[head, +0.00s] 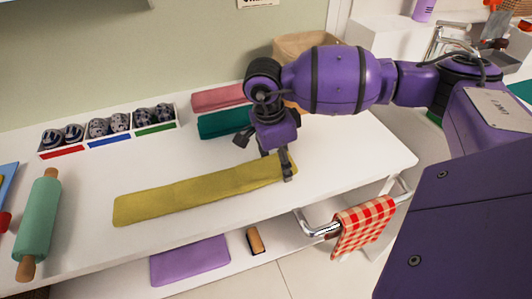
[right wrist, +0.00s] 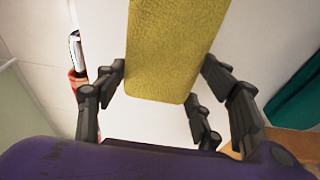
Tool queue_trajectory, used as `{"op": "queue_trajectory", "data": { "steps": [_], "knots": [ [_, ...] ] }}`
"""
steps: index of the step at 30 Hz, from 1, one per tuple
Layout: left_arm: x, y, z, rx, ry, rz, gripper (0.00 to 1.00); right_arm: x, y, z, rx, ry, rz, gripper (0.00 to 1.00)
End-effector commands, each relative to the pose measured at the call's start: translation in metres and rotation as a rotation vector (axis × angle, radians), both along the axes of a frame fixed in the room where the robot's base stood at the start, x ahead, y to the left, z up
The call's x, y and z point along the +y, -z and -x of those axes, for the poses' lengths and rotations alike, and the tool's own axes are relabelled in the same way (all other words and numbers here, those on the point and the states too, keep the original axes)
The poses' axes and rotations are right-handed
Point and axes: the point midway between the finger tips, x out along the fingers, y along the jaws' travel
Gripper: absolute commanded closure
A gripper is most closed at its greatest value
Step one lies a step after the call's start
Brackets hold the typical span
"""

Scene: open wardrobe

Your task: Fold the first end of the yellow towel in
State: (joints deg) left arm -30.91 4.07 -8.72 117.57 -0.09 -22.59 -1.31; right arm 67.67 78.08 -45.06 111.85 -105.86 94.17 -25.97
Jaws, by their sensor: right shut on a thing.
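The yellow towel (head: 195,192) lies as a long flat strip on the white shelf, running from lower left to upper right. My right gripper (head: 279,171) is at the towel's right end and is shut on it. In the right wrist view the yellow towel (right wrist: 172,45) runs up between the fingers of my right gripper (right wrist: 165,90), its near end at the palm side. The left end of the towel lies flat and free. My left gripper is not in view.
A teal folded towel (head: 222,122) and a pink one (head: 218,97) lie behind my right gripper. Small boxes of rolled items (head: 110,128) stand at the back left, a green rolling pin (head: 40,217) at far left. A checked cloth (head: 362,226) hangs on a rail in front.

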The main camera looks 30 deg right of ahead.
Motion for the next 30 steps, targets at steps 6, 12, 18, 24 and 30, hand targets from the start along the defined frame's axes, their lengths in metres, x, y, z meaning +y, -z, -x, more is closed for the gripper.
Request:
{"op": "queue_trajectory", "data": {
  "steps": [6,12,18,24,30],
  "knots": [
    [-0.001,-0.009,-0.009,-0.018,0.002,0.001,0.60,0.006,-0.015,-0.002,0.011,-0.004,0.062,0.46],
    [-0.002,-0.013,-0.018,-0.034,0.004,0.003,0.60,0.006,-0.017,-0.001,0.019,-0.001,0.089,0.46],
    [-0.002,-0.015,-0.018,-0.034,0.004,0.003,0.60,0.008,-0.020,-0.001,0.024,-0.003,0.103,0.46],
    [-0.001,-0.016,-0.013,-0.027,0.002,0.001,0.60,0.012,-0.027,-0.001,0.038,-0.001,0.160,0.46],
    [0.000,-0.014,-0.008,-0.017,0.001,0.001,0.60,0.013,-0.027,-0.001,0.040,-0.002,0.164,0.46]
  ]
}}
